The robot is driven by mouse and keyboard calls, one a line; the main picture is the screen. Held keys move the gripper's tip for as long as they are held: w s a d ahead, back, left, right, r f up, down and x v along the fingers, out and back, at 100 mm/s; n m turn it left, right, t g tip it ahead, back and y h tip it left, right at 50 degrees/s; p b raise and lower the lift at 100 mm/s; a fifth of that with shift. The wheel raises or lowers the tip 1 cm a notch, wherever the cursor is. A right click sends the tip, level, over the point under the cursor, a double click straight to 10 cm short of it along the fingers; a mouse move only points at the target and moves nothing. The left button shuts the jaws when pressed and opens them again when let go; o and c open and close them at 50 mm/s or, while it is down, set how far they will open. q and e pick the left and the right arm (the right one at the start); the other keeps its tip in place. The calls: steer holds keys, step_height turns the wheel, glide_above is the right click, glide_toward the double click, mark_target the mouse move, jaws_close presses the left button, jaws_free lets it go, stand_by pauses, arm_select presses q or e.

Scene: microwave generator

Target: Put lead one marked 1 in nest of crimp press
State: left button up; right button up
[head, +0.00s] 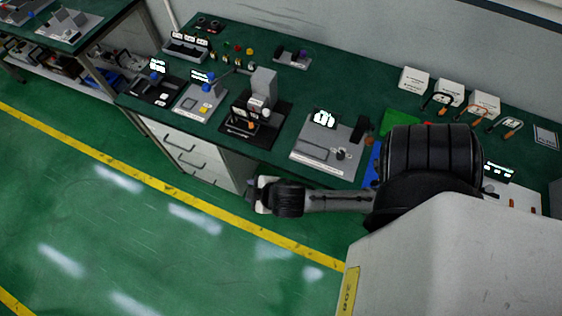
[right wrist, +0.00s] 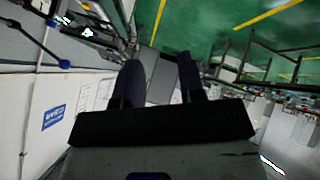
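A press-like device with a grey upright block on a black base (head: 262,88) stands on the green bench; it looks like the crimp press. Its nest is too small to make out. Several dark looped leads with orange ends, one of them a lead (head: 440,98), lie by white boxes at the bench's right; I cannot read which is marked 1. My right gripper (head: 254,195) is in front of the bench edge, apart from the press and the leads. The right wrist view shows its two dark fingers (right wrist: 158,80) apart with nothing between them. My left gripper is not in view.
White labelled boxes (head: 414,79) stand along the wall. A grey station with a small screen (head: 328,140) is right of the press, and a grey plate with blue knobs (head: 200,98) is left of it. My arm hides part of the bench's right side. The floor in front is clear.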

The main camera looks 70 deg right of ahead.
steer(key=s+a+f+m+g+y, duration=0.1)
steer(key=s+a+g, duration=0.3)
steer(key=s, duration=0.5)
steer(key=shift+s+a+f+m+g+y, duration=0.2)
steer(key=shift+s+a+m+g+y, duration=0.15)
steer(key=shift+y, duration=0.55)
steer(key=shift+w, duration=0.1)
